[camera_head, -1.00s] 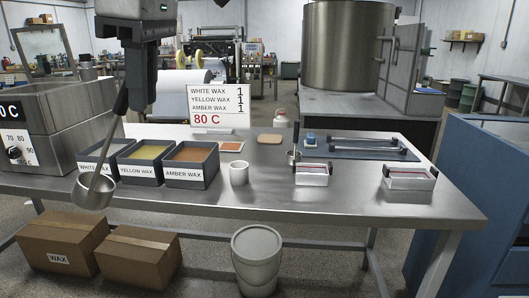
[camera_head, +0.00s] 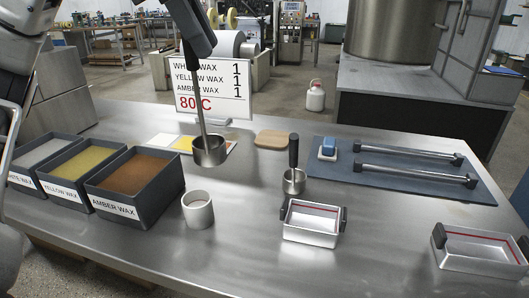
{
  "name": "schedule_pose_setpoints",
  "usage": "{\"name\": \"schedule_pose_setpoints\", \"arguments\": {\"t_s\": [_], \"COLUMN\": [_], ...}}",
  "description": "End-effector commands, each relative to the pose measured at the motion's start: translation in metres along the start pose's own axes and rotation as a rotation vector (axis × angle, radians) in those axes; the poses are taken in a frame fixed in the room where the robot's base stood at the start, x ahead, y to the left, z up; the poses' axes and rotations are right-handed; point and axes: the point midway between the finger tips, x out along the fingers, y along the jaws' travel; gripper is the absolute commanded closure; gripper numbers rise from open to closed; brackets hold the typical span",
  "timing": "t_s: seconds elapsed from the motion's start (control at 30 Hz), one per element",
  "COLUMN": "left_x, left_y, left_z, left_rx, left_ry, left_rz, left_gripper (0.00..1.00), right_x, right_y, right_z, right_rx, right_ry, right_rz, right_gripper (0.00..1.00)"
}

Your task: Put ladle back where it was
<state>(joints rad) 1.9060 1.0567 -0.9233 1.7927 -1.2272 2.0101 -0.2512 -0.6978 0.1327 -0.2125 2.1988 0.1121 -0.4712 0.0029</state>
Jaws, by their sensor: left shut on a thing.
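The ladle, with a steel cup (camera_head: 208,152) and a long thin shaft, hangs upright at the centre left in the head view. My left gripper (camera_head: 190,22) is shut on its dark handle at the top edge, partly cut off by the frame. The ladle's cup appears in front of the colour cards (camera_head: 168,141), behind the white cup (camera_head: 198,210) and right of the amber wax bin (camera_head: 150,205). I cannot tell whether it touches the table. My right gripper is not in view.
Yellow (camera_head: 75,190) and white wax bins (camera_head: 30,150) stand at left. The wax sign (camera_head: 213,92) stands behind the ladle. A small pot with an upright black handle (camera_head: 293,182), metal molds (camera_head: 312,222) and a blue mat (camera_head: 400,183) are at right. The front table (camera_head: 240,262) is clear.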

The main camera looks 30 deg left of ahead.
Motion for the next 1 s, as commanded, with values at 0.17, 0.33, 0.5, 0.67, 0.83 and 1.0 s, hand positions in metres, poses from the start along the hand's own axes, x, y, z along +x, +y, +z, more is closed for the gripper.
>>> {"name": "schedule_pose_setpoints", "arguments": {"t_s": [0.17, 0.33, 0.5, 0.67, 0.83, 1.0], "left_x": [0.020, 0.049, 0.080, 0.104, 0.115, 0.142], "left_y": [0.018, 0.053, 0.081, 0.092, 0.098, 0.106], "left_z": [0.002, 0.006, 0.006, 0.004, 0.002, -0.004], "left_rx": [-0.001, -0.001, -0.002, 0.000, 0.001, 0.001], "left_ry": [-0.009, -0.010, -0.006, -0.008, -0.008, -0.006], "left_rz": [-0.003, -0.004, -0.002, 0.001, 0.001, 0.000], "left_gripper": [1.00, 1.00, 1.00, 1.00, 1.00, 1.00], "right_x": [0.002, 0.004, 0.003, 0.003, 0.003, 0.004], "right_y": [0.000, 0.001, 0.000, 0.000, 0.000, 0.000], "right_z": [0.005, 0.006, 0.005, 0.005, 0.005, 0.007], "right_rx": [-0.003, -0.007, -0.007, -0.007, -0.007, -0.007], "right_ry": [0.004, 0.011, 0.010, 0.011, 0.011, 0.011], "right_rz": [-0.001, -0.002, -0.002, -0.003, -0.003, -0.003], "right_gripper": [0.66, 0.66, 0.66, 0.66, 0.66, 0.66]}}
